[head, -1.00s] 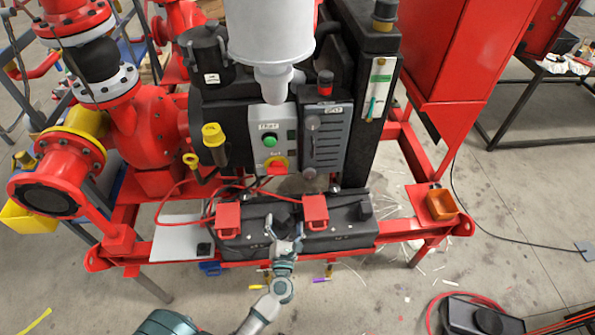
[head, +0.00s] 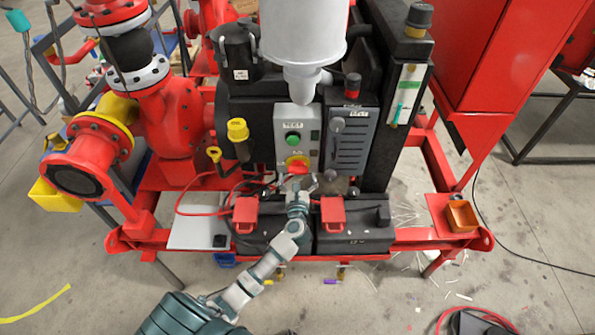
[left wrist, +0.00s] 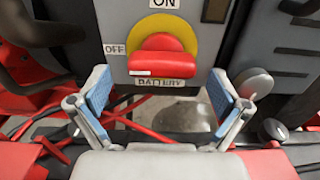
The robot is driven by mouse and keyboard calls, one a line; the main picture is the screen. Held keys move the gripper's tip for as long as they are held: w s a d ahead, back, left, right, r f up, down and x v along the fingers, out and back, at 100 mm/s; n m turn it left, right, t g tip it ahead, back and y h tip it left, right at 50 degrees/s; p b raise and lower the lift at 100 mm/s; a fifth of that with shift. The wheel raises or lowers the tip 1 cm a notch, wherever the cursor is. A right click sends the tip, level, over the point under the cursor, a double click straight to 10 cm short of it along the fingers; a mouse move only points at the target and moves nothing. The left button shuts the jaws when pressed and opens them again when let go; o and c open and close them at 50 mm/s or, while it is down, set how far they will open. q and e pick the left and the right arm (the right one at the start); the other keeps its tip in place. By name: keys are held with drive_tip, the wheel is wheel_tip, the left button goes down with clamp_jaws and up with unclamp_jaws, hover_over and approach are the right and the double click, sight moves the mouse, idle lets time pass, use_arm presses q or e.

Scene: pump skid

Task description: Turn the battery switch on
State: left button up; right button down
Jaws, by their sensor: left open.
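The battery switch (head: 298,166) is a red knob on a yellow disc, low on the grey control box (head: 311,120). In the left wrist view the red knob (left wrist: 162,57) lies roughly level, its white-marked end at the lower left. The labels read OFF at left, ON above and BATTERY below. My left gripper (head: 300,184) is just below the switch in the head view. In the left wrist view its two blue-padded fingers (left wrist: 160,95) are spread wide below and either side of the knob, apart from it. Nothing is between them. My right gripper is not in view.
A green button (head: 292,141) sits above the switch. A grey slotted panel (head: 346,135) with a lever stands close at right. Two black batteries (head: 353,238) with red terminal covers and red cables lie below. A yellow-capped part (head: 238,133) stands at left.

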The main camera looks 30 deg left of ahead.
use_arm(q)
drive_tip(key=shift+x, duration=1.05)
drive_tip(key=shift+w, duration=0.25)
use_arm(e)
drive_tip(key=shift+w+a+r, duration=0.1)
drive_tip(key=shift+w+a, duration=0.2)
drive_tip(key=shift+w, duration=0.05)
